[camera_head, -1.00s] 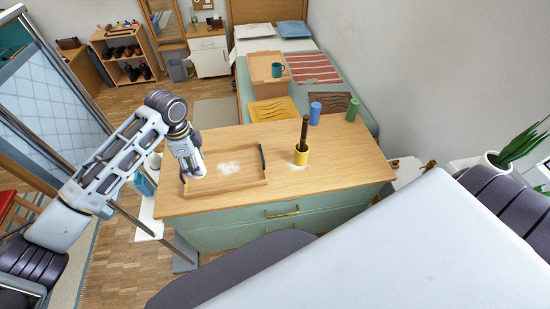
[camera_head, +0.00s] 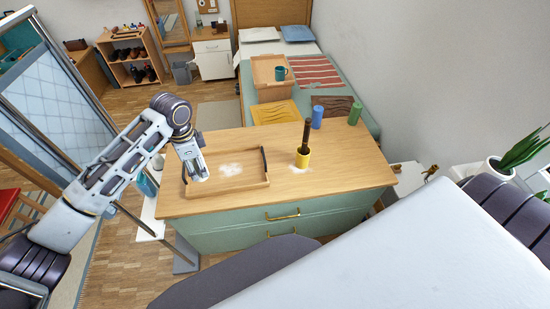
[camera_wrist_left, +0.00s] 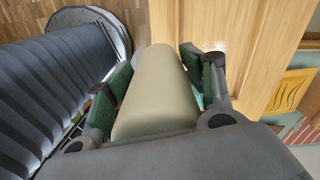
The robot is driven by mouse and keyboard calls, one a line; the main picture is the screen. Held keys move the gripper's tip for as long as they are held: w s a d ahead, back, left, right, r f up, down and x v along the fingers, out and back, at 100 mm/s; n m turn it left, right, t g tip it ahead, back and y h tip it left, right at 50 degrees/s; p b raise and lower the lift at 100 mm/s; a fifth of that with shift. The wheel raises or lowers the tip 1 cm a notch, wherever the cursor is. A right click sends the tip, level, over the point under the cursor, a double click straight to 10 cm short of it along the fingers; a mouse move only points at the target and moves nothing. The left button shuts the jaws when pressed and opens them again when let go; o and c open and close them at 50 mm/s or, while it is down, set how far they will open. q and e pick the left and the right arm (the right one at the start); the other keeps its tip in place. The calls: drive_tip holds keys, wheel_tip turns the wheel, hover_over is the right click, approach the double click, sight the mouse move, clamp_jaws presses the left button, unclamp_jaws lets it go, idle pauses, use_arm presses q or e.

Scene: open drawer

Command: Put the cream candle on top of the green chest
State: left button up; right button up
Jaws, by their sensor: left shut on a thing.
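The cream candle (camera_wrist_left: 158,92) is a smooth, pale cylinder between the fingers of my left gripper (camera_wrist_left: 160,75) in the left wrist view. The gripper is shut on it. In the head view my left gripper (camera_head: 197,172) is at the left part of the green chest (camera_head: 240,238), over the left end of the wooden tray on it. The candle is mostly hidden there by the fingers, and I cannot tell whether it touches anything below. My right gripper is out of view.
The tray (camera_head: 247,187) with dark handles lies on the chest's left half. A yellow cup (camera_head: 303,159) with a dark brown stick stands right of it. Blue (camera_head: 317,117) and green (camera_head: 355,113) cylinders stand behind. The right part of the top is clear.

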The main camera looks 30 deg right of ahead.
use_arm(q)
drive_tip(key=n, duration=0.3)
drive_tip(key=shift+w, duration=0.1)
drive_tip(key=n, duration=0.4)
drive_tip(key=shift+d+r, duration=0.15)
drive_tip(key=shift+w+r+n, duration=0.1)
drive_tip(key=shift+r+n, duration=0.1)
drive_tip(key=shift+n, duration=0.6)
drive_tip(key=shift+w+a+r+n, duration=0.15)
drive_tip(key=shift+w+r+n, duration=0.05)
drive_tip(key=shift+n, duration=0.4)
drive_tip(key=shift+w+a+r+n, duration=0.15)
drive_tip(key=shift+r+n, duration=0.05)
drive_tip(key=shift+n, duration=0.4)
drive_tip(key=w+a+r+n+p, duration=0.1)
drive_tip(key=a+n, duration=0.3)
drive_tip(key=a, duration=0.6)
drive_tip(key=w+a+r+n+p, duration=0.1)
drive_tip(key=w+a+n+p, duration=0.1)
drive_tip(key=a, duration=0.9)
drive_tip(key=shift+w+a+r+n+p, duration=0.15)
drive_tip(key=shift+w+a+n+p, duration=0.15)
drive_tip(key=shift+n+p, duration=0.65)
drive_tip(key=shift+s, duration=0.2)
